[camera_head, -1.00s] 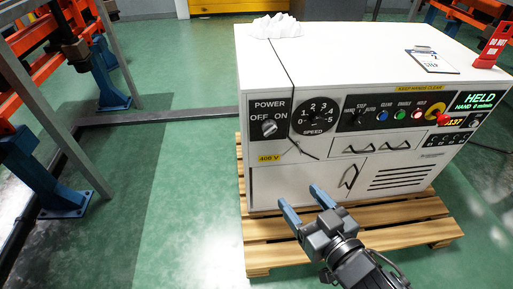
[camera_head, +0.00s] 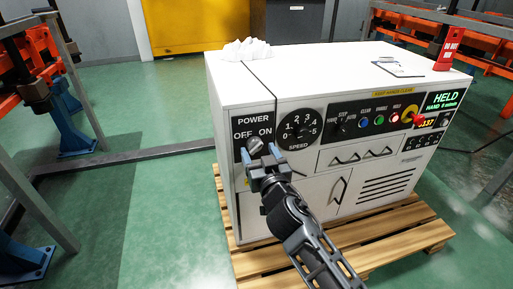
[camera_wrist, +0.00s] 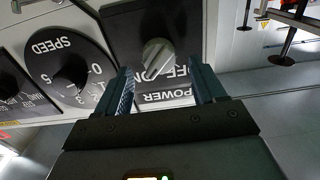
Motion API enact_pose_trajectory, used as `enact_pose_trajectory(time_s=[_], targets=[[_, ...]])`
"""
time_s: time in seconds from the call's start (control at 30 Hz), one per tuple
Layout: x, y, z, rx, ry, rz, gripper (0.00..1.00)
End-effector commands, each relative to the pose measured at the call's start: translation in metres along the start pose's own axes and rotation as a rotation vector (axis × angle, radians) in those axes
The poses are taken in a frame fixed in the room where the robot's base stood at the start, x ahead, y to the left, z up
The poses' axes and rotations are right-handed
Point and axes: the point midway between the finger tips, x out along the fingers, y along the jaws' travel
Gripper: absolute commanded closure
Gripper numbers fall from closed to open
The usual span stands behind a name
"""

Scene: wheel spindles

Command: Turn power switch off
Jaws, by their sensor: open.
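The power switch (camera_head: 254,145) is a grey rotary knob on a black plate marked POWER, OFF and ON, at the left of the white cabinet's front. My open gripper (camera_head: 259,155) is right in front of it, with one blue finger on each side in the picture. In the wrist view the knob (camera_wrist: 158,54) shows upside down between the two fingertips of my gripper (camera_wrist: 163,78), apart from both. The fingers partly cover the OFF and ON lettering there. I cannot tell exactly where the knob points.
The SPEED dial (camera_head: 298,131) sits close to the right of the switch. A red emergency button (camera_head: 419,117) and a HELD display (camera_head: 445,100) are further right. The cabinet (camera_head: 330,72) stands on a wooden pallet (camera_head: 408,248).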

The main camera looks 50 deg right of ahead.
Motion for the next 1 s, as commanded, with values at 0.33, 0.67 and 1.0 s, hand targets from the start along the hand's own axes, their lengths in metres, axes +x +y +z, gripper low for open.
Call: enact_pose_trajectory(time_s=[0.33,0.67,1.0], targets=[[0.024,0.0,0.001,0.0,-0.001,0.0,0.31],[0.023,0.0,0.001,0.0,-0.001,0.0,0.44],[0.023,0.0,0.001,0.0,-0.001,-0.001,0.77]])
